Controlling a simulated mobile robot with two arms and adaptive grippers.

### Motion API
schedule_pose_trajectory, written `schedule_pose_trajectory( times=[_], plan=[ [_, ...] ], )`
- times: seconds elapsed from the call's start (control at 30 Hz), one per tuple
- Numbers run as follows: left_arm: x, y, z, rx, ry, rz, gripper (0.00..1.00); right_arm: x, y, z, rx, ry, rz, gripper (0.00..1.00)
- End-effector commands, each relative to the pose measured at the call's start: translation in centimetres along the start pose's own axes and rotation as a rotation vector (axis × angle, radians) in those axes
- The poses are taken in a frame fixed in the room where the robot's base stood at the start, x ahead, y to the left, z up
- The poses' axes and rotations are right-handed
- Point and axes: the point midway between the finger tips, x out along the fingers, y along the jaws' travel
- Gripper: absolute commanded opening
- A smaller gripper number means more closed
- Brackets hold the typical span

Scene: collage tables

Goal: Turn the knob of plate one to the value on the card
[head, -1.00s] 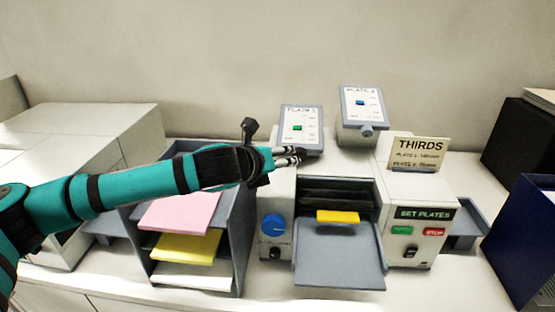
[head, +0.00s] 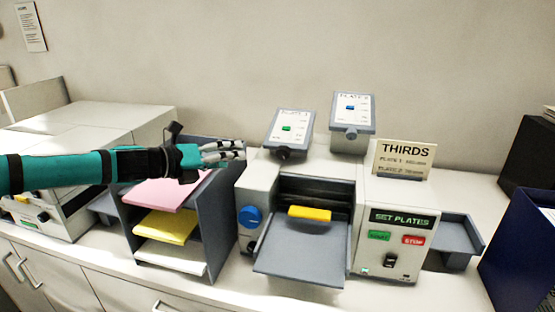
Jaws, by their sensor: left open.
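The plate one panel (head: 292,124) is a tilted box with a white scale and green marker on top of the folding machine. Its dark knob (head: 284,154) sticks out at the panel's lower edge and is in plain view. The card (head: 403,158) reads THIRDS, with lines for plate 1 and plate 2 whose values are too small to read surely. My left gripper (head: 241,150) is open and empty, left of the knob and apart from it, its fingers pointing right. My right gripper is not in view.
The plate two panel (head: 350,118) with a blue marker stands right of plate one. The machine (head: 258,178) has a blue dial (head: 250,217), a yellow piece and a SET PLATES display (head: 402,218). A paper rack (head: 222,215) stands below my left arm. A blue binder (head: 520,245) is at right.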

Motion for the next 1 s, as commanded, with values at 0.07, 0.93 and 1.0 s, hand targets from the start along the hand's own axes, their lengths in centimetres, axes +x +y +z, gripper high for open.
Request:
schedule_pose_trajectory(
  times=[0.07,0.93,1.0],
  plan=[
    [1.4,-0.2,-0.1,0.001,0.004,-0.001,0.61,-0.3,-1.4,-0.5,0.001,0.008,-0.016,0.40],
    [16.2,-0.2,-0.1,0.002,0.001,0.001,0.61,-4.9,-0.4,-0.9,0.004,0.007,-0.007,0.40],
    [16.4,-0.2,-0.1,0.003,0.001,-0.001,0.61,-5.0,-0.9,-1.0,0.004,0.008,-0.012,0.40]
  ],
)
